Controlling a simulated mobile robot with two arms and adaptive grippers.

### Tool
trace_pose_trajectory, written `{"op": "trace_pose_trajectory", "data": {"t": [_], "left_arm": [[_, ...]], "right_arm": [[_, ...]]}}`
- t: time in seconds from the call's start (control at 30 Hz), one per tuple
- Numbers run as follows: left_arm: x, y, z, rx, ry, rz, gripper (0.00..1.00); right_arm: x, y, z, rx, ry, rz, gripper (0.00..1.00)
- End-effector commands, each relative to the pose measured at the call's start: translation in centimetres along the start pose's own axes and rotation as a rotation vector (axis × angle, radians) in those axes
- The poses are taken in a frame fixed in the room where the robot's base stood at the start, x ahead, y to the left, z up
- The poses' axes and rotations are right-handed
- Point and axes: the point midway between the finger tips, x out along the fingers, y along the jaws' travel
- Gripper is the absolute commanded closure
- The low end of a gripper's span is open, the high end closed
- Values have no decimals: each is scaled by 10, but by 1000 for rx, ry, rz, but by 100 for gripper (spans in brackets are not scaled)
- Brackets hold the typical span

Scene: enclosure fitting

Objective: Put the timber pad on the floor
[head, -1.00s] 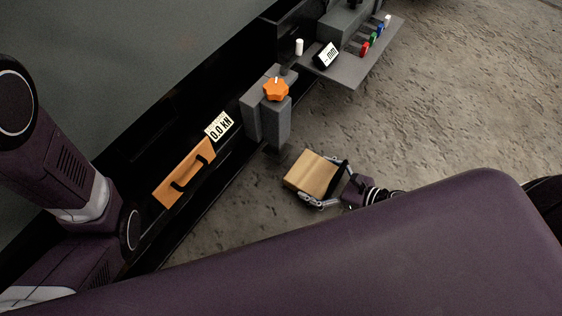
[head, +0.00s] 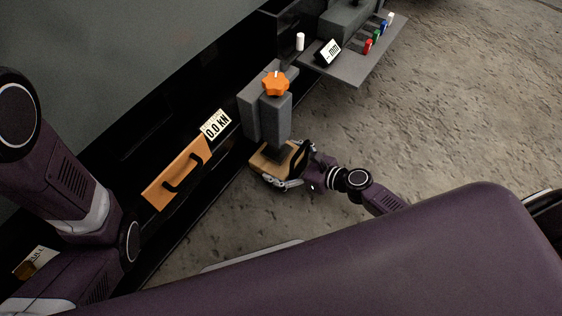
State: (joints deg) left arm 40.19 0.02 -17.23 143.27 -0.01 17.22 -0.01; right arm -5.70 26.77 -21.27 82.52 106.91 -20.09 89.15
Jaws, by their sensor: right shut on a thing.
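The timber pad (head: 262,167) is a light wooden block low down in the middle of the head view, below the grey post with the orange star knob (head: 275,84). The post's dark lower end hides part of the pad's top. My right gripper (head: 288,167) is shut on the pad from the right side. Whether the pad touches the concrete floor (head: 375,140) or the post's foot cannot be told. My left arm comes in at the left edge; its gripper is out of view.
A grey shelf (head: 356,67) with a small display (head: 328,52) and coloured pieces juts out at upper right. The floor at right is clear.

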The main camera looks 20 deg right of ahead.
Motion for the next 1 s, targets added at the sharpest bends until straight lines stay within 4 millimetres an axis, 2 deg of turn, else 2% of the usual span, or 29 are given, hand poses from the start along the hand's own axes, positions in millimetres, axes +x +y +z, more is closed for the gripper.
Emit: {"op": "trace_pose_trajectory", "data": {"t": [0.23,0.43,0.47,0.5,0.87,1.0], "left_arm": [[-1,0,0,0,-2,0,60],[-4,1,-1,0,-2,0,60],[-4,1,-1,0,-2,0,60],[-4,0,0,0,-2,0,60],[-1,0,1,0,-3,0,60],[8,-2,4,1,-3,0,60]], "right_arm": [[1,-1,4,-1,-8,-2,52],[3,-1,0,0,-8,-1,52],[2,0,-2,0,-4,-1,4],[2,0,-2,0,-4,-1,0],[0,-1,2,-1,-4,-1,0],[-16,0,3,2,-1,-2,0]]}}
